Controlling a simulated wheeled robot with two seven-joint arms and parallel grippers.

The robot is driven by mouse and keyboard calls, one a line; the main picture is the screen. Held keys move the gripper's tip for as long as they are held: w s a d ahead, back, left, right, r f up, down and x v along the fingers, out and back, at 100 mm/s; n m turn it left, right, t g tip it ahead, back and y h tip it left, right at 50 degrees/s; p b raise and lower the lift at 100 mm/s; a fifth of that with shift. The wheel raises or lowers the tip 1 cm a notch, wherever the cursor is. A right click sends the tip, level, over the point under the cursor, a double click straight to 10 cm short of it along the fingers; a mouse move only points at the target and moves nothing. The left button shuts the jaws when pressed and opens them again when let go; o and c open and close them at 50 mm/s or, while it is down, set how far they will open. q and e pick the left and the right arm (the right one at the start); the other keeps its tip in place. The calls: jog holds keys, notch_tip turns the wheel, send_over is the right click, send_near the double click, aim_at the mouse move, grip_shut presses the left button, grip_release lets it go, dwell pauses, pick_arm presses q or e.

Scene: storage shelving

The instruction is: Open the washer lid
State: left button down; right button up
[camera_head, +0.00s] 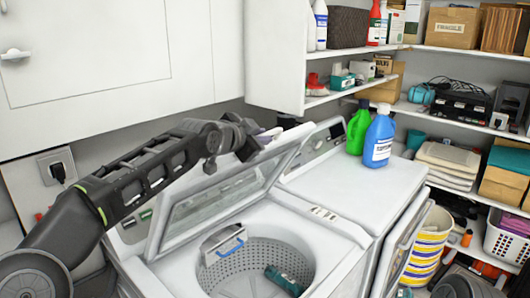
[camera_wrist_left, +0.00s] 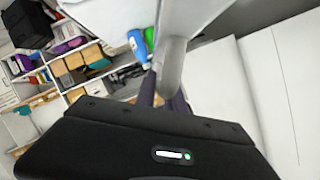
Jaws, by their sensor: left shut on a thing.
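The white washer lid (camera_head: 216,205) is raised and tilted up from the top-loading washer (camera_head: 330,228), with its window facing the tub. The open tub (camera_head: 262,262) shows below it. My left gripper (camera_head: 268,137) is at the lid's upper edge and is shut on it. The fingertips are partly hidden behind the lid. In the left wrist view my left gripper's dark fingers (camera_wrist_left: 165,92) are closed at the pale lid edge (camera_wrist_left: 172,62). My right gripper is not seen.
A green bottle (camera_head: 358,128) and a blue bottle (camera_head: 379,137) stand on the white machine at right. White cabinets (camera_head: 110,55) hang close above my left arm. Loaded shelves (camera_head: 460,50) fill the right side. A striped basket (camera_head: 428,250) stands at lower right.

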pick_arm(q)
jog(key=w+a+r+p, duration=0.1)
jog(key=w+a+r, duration=0.2)
jog(key=w+a, duration=0.1)
jog(key=shift+w+a+p, duration=0.2)
jog(key=shift+a+p, duration=0.15)
jog(key=shift+a, duration=0.35)
jog(key=c, duration=1.5)
grip_release()
jog(key=shift+o, duration=0.3)
jog(key=shift+d+r, duration=0.1)
jog(key=shift+s, duration=0.1)
